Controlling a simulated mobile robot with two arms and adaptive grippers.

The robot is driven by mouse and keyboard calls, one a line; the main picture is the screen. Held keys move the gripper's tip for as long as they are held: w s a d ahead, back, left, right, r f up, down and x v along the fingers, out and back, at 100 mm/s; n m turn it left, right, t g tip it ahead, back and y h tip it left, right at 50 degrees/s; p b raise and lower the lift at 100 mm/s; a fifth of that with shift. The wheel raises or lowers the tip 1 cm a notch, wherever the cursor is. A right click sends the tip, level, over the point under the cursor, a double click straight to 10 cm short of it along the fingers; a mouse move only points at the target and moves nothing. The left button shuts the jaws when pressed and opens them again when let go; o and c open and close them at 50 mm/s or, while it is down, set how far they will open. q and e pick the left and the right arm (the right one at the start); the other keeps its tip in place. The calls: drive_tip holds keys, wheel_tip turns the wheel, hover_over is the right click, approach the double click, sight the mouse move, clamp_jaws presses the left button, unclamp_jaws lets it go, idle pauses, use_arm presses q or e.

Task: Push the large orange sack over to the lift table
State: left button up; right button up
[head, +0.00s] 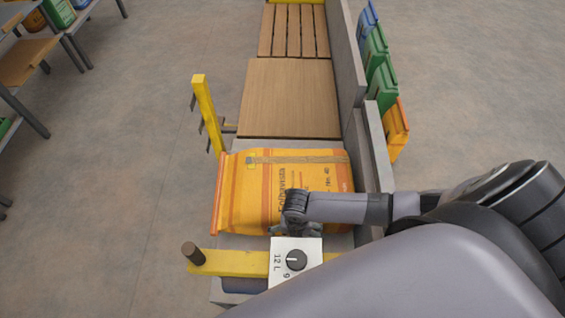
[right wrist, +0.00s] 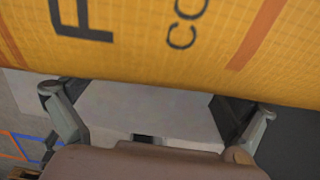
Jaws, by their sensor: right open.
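The large orange sack (head: 290,190) lies flat on a grey surface in the head view, with printed text and a tan band along its far edge. Beyond it is a flat wooden top (head: 290,95), which may be the lift table. My right gripper (head: 288,224) is at the sack's near side, partly hidden by its own arm. In the right wrist view its fingers (right wrist: 155,100) are spread apart with nothing between them, and the sack (right wrist: 150,40) fills the upper part. I cannot tell whether they touch it. My left gripper is not in view.
A yellow post (head: 207,110) stands left of the sack's far corner. A white dial box (head: 296,262) and yellow bar (head: 235,262) are at the near end. A grey wall (head: 350,75) runs along the right. A slatted wooden section (head: 293,30) lies beyond the wooden top.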

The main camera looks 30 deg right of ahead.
drive_tip(key=w+d+b, duration=0.1)
drive_tip(key=w+d, duration=0.1)
drive_tip(key=w, duration=0.1)
drive_tip(key=w+d+b, duration=0.1)
drive_tip(key=w+d, duration=0.1)
drive_tip(key=w, duration=0.2)
drive_tip(key=w+d+b, duration=0.2)
drive_tip(key=w+d, duration=0.1)
drive_tip(key=shift+w, duration=0.35)
drive_tip(key=shift+w+d, duration=0.25)
drive_tip(key=shift+w, duration=0.2)
drive_tip(key=shift+r, duration=0.1)
